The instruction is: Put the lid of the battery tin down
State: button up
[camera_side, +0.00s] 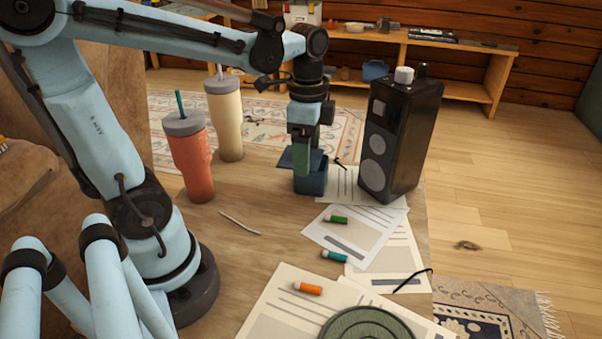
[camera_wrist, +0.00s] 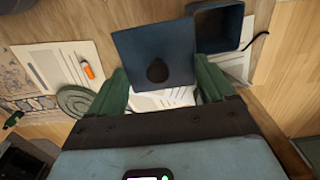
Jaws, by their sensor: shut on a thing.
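The lid is a flat, dark blue square with a dark round knob. In the wrist view the lid (camera_wrist: 135,45) spans between the green fingers of my gripper (camera_wrist: 160,72), which is shut on it. The open blue battery tin (camera_wrist: 218,30) shows to the lid's upper right, with an empty-looking inside. In the side view my gripper (camera_side: 301,160) points down at the tin (camera_side: 313,183), and the lid's edge (camera_side: 285,158) shows at tin-top height, partly hidden by the fingers. I cannot tell how far the lid is from the tin or table.
A black speaker-like box (camera_side: 402,140) stands right of the tin. A red tumbler (camera_side: 189,160) and cream tumbler (camera_side: 226,120) stand left. Papers (camera_side: 345,235) hold green (camera_side: 336,219), teal (camera_side: 334,256) and orange (camera_side: 308,288) batteries. A green coil (camera_side: 366,325) lies in front. Bare table lies left of the papers.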

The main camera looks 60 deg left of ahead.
aim_at(288, 153)
jog(key=s+a+f, duration=0.2)
jog(key=a, duration=0.1)
jog(key=shift+s+a+f, duration=0.1)
jog(key=shift+s+f, duration=0.05)
jog(key=shift+f, duration=0.25)
jog(key=a+f, duration=0.2)
jog(key=a, duration=0.1)
jog(key=a+f, duration=0.2)
jog(key=a, duration=0.2)
jog(key=a+f, duration=0.2)
jog(key=a, duration=0.1)
jog(key=shift+s+a+f, duration=0.15)
jog(key=shift+s+a, duration=0.05)
jog(key=shift+s, duration=0.2)
jog(key=shift+f, duration=2.05)
jog(key=o, duration=0.9)
jog(key=shift+f, duration=0.1)
